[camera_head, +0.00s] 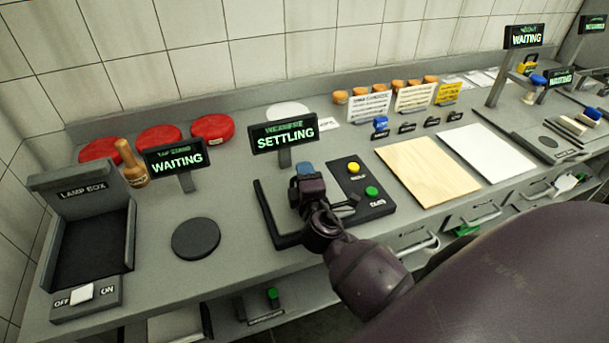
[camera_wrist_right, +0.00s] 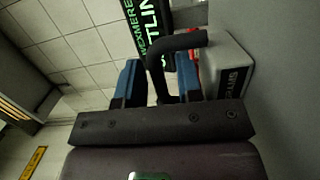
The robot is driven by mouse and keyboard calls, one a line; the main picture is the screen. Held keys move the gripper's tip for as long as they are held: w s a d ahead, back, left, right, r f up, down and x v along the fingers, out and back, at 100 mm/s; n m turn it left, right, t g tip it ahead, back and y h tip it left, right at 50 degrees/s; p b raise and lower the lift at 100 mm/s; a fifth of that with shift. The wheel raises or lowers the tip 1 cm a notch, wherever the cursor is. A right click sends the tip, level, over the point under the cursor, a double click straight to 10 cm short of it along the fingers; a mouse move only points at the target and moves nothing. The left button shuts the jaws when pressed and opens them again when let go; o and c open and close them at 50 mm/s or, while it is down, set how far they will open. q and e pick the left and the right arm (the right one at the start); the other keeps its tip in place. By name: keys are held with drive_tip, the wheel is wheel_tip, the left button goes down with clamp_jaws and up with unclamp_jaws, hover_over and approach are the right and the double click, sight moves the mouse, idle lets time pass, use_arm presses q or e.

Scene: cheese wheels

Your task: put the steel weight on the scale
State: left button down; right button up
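The scale (camera_head: 268,214) is a dark tray on the bench, under a sign reading SETTLING (camera_head: 285,134). My right gripper (camera_head: 304,170) is over the scale, hiding much of its tray. In the wrist view, my right gripper's blue fingers (camera_wrist_right: 158,84) stand apart, with a black bar handle (camera_wrist_right: 157,70) between them. The handle joins a pale grey block (camera_wrist_right: 228,78) lettered GRAMS, which looks like the steel weight. The fingers do not appear closed on the handle. The head view does not clearly show whether the block rests on the scale. My left gripper is out of view.
A button panel (camera_head: 378,206) with yellow and green buttons adjoins the scale on the right. A dark round pad (camera_head: 196,238) and the lamp box (camera_head: 85,235) are left. A wooden board (camera_head: 428,172) and white board (camera_head: 487,153) lie right. Red wheels (camera_head: 212,129) stand behind.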

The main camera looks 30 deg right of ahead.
drive_tip(key=shift+r, duration=0.1)
drive_tip(key=shift+r, duration=0.1)
drive_tip(key=b+v, duration=0.1)
drive_tip(key=v, duration=1)
drive_tip(key=shift+s+a+b, duration=0.15)
drive_tip(key=shift+s+b, duration=0.15)
drive_tip(key=shift+s, duration=0.15)
